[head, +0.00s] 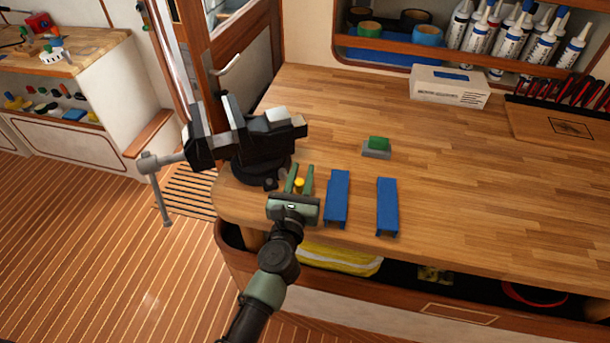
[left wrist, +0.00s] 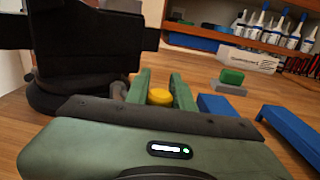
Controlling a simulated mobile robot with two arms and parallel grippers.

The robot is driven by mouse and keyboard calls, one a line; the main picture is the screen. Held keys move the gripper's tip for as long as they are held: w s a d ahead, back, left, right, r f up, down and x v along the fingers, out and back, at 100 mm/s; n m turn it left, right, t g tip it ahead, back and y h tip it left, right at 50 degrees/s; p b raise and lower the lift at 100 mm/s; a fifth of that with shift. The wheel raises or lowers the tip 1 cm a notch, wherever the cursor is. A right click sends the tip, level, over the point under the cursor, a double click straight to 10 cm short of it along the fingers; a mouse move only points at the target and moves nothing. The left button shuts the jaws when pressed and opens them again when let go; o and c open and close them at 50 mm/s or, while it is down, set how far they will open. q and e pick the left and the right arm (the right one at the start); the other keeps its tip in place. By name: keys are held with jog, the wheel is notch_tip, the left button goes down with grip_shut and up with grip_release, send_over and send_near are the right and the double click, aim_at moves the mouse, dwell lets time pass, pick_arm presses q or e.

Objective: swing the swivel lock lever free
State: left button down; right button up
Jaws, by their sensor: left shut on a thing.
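The black bench vise (head: 262,135) stands on its round swivel base (head: 262,170) at the bench's left corner. The base also shows at the left of the left wrist view (left wrist: 75,95). The swivel lock lever shows as a yellow knob (head: 299,183) at the right front of the base; in the left wrist view the yellow knob (left wrist: 160,97) sits between the green fingers. My left gripper (head: 301,174) is shut on this lever, low over the bench. The lever's shaft is mostly hidden by the fingers and gripper body. My right gripper is not in view.
Two blue channel pieces (head: 338,198) (head: 387,207) lie close to the right of my left gripper. A green-topped grey block (head: 376,147) lies farther back. A white box (head: 449,87) and a tool board (head: 565,125) are at the back right. The bench's right-hand middle is clear.

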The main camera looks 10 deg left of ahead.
aim_at(298, 187)
pick_arm(q)
jog(key=c, duration=1.2)
grip_release()
jog(key=shift+a, duration=0.1)
jog(key=shift+s+a+b, duration=0.15)
jog(key=shift+s+b, duration=0.15)
jog(key=shift+s, duration=1.45)
jog(key=shift+s+a+b, duration=0.1)
jog(key=shift+s+b, duration=0.2)
jog(key=shift+s, duration=1.9)
jog(key=shift+c, duration=0.4)
